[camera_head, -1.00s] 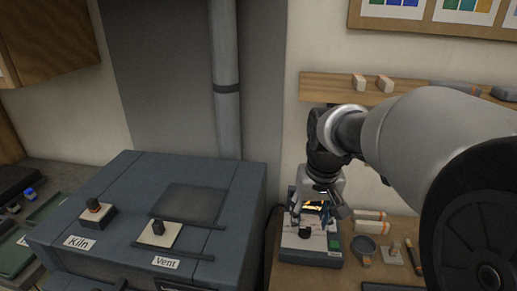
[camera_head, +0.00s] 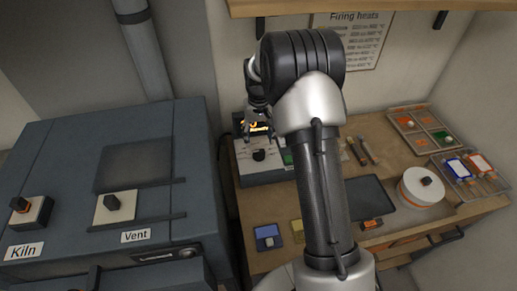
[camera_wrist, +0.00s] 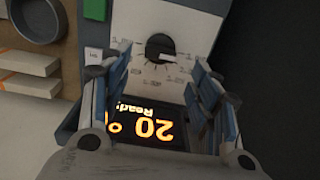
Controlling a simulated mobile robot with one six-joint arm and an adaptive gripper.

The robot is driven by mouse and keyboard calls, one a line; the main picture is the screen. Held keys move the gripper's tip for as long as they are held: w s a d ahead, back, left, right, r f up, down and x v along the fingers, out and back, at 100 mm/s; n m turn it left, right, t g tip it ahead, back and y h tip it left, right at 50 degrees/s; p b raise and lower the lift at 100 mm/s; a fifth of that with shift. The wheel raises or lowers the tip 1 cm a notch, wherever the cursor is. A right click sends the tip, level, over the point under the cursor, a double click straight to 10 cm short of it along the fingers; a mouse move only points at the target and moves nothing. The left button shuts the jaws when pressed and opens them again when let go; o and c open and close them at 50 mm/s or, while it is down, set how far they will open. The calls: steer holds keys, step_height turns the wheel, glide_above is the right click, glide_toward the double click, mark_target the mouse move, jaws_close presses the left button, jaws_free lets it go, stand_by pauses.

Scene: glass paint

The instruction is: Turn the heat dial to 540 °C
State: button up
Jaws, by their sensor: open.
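The heat dial (camera_head: 259,155) is a dark round knob on the white sloped front of a small controller (camera_head: 268,174). In the wrist view the dial (camera_wrist: 160,47) lies beyond the fingertips, roughly between them, with fine scale marks around it. The controller's lit display (camera_wrist: 148,126) shows orange digits that look like 20, upside down, with a word like "Ready"; part is hidden by my gripper. My gripper (camera_wrist: 160,75) is open and empty, its two fingers apart. In the head view my gripper (camera_head: 257,128) is above and behind the dial, partly covering the display.
The kiln (camera_head: 60,150) with Kiln and Vent knobs stands left of the controller. On the wooden bench (camera_head: 395,150) are a dark tablet-like slab (camera_head: 372,197), a white round pot (camera_head: 422,188) and trays (camera_head: 420,130). A shelf (camera_head: 370,5) runs above. A Firing heats chart (camera_head: 350,40) hangs behind.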

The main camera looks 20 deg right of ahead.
mark_target(259, 151)
step_height(259, 151, down, 6)
steer(key=shift+f+b, duration=0.25)
steer(key=shift+b, duration=0.15)
steer(key=c, duration=1)
